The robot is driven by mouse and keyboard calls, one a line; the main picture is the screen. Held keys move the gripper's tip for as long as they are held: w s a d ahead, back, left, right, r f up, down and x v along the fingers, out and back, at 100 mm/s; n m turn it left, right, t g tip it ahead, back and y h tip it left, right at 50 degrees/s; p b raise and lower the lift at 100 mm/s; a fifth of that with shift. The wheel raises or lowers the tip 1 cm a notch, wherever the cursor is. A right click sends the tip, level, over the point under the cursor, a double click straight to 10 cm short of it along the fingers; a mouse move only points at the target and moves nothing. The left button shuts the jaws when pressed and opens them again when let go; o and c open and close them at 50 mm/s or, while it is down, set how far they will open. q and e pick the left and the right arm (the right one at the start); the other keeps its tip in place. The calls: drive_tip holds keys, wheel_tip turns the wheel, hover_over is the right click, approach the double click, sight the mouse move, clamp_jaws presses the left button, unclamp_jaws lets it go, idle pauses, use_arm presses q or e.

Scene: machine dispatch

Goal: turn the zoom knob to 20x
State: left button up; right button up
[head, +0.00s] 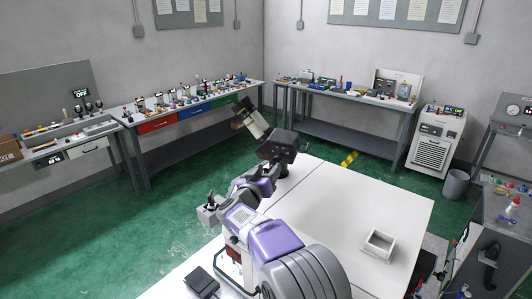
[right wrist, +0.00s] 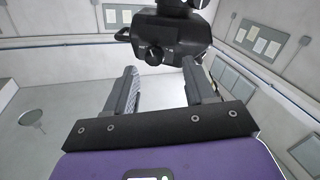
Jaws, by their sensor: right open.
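A black microscope head (head: 280,147) stands on the white table, just beyond the end of my right arm in the head view. The dark microscope body (right wrist: 170,30) fills the top of the right wrist view. A round black knob (right wrist: 154,56) with a small pale mark sits on its underside; I cannot read a zoom value. My right gripper (right wrist: 160,72) is open, with one finger on each side of the knob in the picture. I see no contact between fingers and knob. In the head view my purple right arm partly hides the microscope's lower part.
The white table (head: 345,215) is mostly clear to the right, with a small white open tray (head: 378,245) on it. A black pedal-like box (head: 201,282) lies at the front left. Crowded benches line the walls, and a grey bin (head: 455,184) stands at right.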

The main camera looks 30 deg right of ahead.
sight(276, 161)
drive_tip(key=d, duration=0.2)
drive_tip(key=w+d, duration=0.1)
drive_tip(key=shift+d+r+p, duration=0.1)
drive_tip(key=shift+r+p, duration=0.25)
drive_tip(key=shift+p, duration=0.05)
drive_tip(key=shift+w+d+f, duration=0.2)
drive_tip(key=shift+w+d, duration=0.6)
drive_tip(key=shift+w, duration=0.2)
drive_tip(key=shift+w+d+p, duration=0.3)
drive_tip(key=shift+d, duration=0.05)
use_arm(q)
drive_tip(key=shift+s+r, duration=0.35)
drive_tip(key=shift+r, duration=0.5)
use_arm(e)
drive_tip(key=shift+s, duration=0.1)
clamp_jaws()
